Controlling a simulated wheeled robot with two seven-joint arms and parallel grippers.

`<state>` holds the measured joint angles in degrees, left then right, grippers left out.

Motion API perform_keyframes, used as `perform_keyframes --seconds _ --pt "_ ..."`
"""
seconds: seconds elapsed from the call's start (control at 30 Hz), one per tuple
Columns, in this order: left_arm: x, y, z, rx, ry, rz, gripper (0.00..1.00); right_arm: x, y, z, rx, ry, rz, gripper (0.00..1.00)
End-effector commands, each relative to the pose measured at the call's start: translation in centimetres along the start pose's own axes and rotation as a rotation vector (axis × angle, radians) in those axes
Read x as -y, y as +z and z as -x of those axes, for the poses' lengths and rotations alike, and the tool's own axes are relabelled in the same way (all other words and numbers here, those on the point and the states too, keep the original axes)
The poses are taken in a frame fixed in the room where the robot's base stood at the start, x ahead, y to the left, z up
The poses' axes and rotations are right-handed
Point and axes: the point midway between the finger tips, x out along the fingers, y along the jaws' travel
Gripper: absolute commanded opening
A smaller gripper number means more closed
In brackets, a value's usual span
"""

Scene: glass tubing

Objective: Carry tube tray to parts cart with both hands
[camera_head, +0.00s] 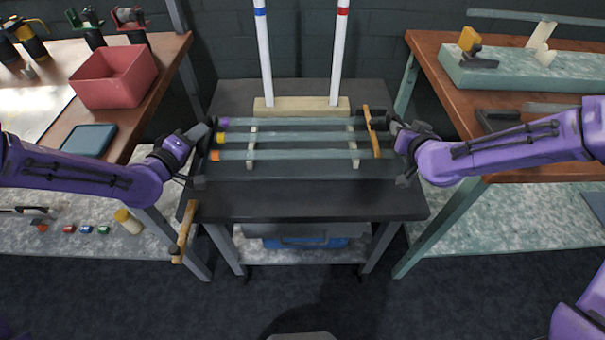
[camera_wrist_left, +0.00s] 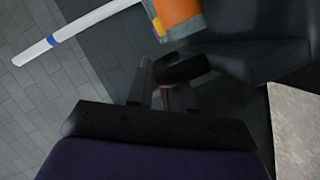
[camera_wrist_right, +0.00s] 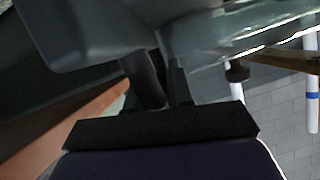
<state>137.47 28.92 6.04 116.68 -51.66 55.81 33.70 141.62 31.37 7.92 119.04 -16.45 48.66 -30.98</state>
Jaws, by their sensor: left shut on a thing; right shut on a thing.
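The dark tube tray (camera_head: 300,172) is level at the middle of the head view. It carries three glass tubes (camera_head: 290,137) lying crosswise, with purple, yellow and orange left ends. My left gripper (camera_head: 208,130) is shut on the tray's left side and my right gripper (camera_head: 394,130) is shut on its right side. The dark-topped cart (camera_head: 310,203) lies below the tray; I cannot tell whether they touch. In the left wrist view an orange tube end (camera_wrist_left: 180,14) shows close by. In the right wrist view glass tubing (camera_wrist_right: 235,35) shows; the grip itself is mostly hidden.
A wooden block (camera_head: 262,107) with two white posts, banded blue and red, stands behind the tray. Benches flank both sides, with a red bin (camera_head: 113,78) left and a pale green slab (camera_head: 520,72) right.

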Motion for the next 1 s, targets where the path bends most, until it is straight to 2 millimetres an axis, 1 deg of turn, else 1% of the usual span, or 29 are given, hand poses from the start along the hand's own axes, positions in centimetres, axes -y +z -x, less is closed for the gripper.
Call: perform_keyframes --seconds 0.03,0.2,0.47,0.67,1.0 --pt "0.3 0.1 -0.2 -0.003 0.004 0.0 0.0 -0.1 0.3 -0.2 -0.005 -0.001 0.0 0.0" --pt "0.0 0.0 -0.1 -0.003 0.004 0.0 0.0 0.0 0.0 -0.1 -0.005 0.0 0.0 0.0" --pt "0.3 0.1 -0.1 -0.003 0.003 0.0 0.0 -0.1 0.3 -0.2 -0.004 0.0 0.0 0.0" --pt "1.2 0.7 -0.4 -0.002 0.003 0.0 0.0 -0.3 1.3 -0.6 -0.004 0.0 0.0 0.0" --pt "3.6 2.2 -1.0 -0.002 0.003 0.0 0.0 -0.8 3.9 -1.7 -0.004 -0.001 0.0 0.0"
